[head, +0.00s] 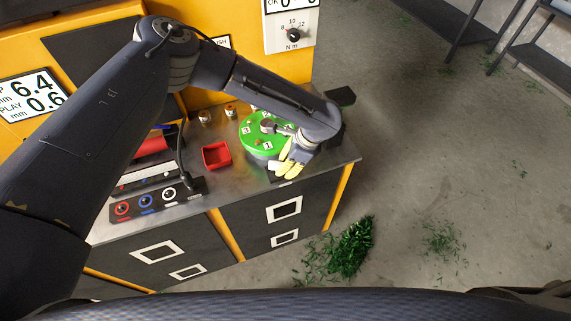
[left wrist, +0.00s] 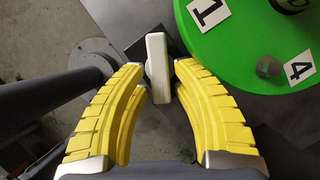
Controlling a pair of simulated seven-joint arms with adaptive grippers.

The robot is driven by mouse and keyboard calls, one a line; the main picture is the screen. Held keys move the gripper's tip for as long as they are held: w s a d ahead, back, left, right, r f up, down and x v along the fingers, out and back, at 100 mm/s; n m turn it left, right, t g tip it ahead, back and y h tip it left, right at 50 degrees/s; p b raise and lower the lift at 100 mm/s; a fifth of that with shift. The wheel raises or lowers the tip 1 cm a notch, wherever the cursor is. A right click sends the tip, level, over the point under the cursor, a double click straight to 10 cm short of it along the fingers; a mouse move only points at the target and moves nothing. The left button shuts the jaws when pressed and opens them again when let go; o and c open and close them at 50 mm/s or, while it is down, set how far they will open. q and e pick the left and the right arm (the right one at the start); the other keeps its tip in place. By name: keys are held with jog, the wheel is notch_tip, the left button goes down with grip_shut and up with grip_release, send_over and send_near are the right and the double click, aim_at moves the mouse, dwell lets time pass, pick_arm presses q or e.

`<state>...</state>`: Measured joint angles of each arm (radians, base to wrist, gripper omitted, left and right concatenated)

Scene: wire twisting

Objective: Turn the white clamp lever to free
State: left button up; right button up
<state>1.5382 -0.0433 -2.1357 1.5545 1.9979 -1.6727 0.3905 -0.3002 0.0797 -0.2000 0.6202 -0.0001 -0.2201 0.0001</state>
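The white clamp lever (left wrist: 157,68) is a small, rounded bar that stands lengthwise in the left wrist view, beside the green disc (left wrist: 255,45). My left gripper (left wrist: 160,72) has two yellow curved fingers. Their tips are on either side of the lever, close to it, with a narrow gap showing on the right. In the head view my left gripper (head: 280,161) reaches down at the front right of the green disc (head: 258,147), and the lever (head: 272,165) shows only as a small white patch by the fingers. My right gripper is not in view.
A red square tray (head: 216,155) stands left of the disc. A panel with red, blue and white sockets (head: 147,202) lies further left on the metal bench top (head: 230,180). The disc carries number tags and a bolt head (left wrist: 268,67). A yellow machine stands behind.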

pick_arm(q)
jog(key=shift+o, duration=1.3)
jog(key=shift+w, duration=0.1)
jog(key=shift+r, duration=0.15)
jog(key=shift+w+d+r, duration=0.1)
jog(key=shift+r, duration=0.1)
jog(key=v, duration=0.7)
jog(key=shift+s, duration=0.25)
jog(key=shift+d+r, duration=0.1)
